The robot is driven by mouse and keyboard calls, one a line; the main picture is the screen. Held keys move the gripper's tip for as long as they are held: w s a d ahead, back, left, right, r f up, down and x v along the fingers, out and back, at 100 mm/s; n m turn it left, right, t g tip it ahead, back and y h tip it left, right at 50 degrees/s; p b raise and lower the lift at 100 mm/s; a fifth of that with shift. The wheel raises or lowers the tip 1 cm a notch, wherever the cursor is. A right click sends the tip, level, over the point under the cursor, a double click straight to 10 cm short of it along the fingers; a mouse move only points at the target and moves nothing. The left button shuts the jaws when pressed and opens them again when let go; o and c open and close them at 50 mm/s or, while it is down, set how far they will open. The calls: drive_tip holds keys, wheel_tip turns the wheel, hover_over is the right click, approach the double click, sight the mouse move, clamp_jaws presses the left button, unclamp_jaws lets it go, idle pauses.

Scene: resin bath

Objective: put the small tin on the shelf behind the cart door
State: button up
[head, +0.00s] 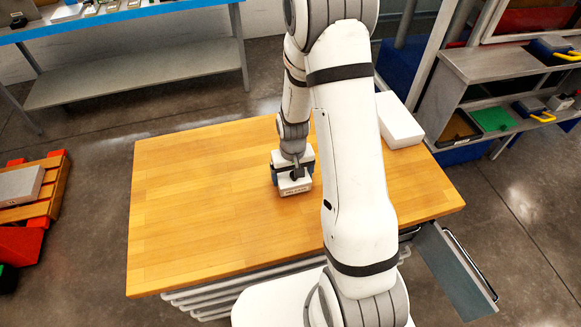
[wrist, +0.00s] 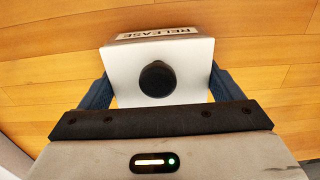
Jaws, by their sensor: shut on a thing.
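The small tin (head: 295,186) is a white block with a dark round cap and a printed label. In the wrist view the tin (wrist: 120,72) shows the word RELEASE. My gripper (head: 291,176) is shut on it, with one blue finger on each side. The tin is at or just above the wooden top of the cart (head: 200,210); I cannot tell if it touches. The cart door (head: 458,272), a grey panel with a bar handle, stands swung out at the cart's right front. The shelf behind it is hidden by the top and my arm.
A white box (head: 398,120) stands on the cart top's far right. The left of the top is bare. A grey shelf rack (head: 478,64) with trays stands beyond on the right, a blue-topped bench (head: 125,16) at the back left, a pallet (head: 38,209) at the left.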

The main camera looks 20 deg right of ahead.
drive_tip(key=shift+f, duration=0.45)
drive_tip(key=shift+f, duration=0.1)
drive_tip(key=o, duration=1.5)
drive_tip(key=shift+o, duration=1.1)
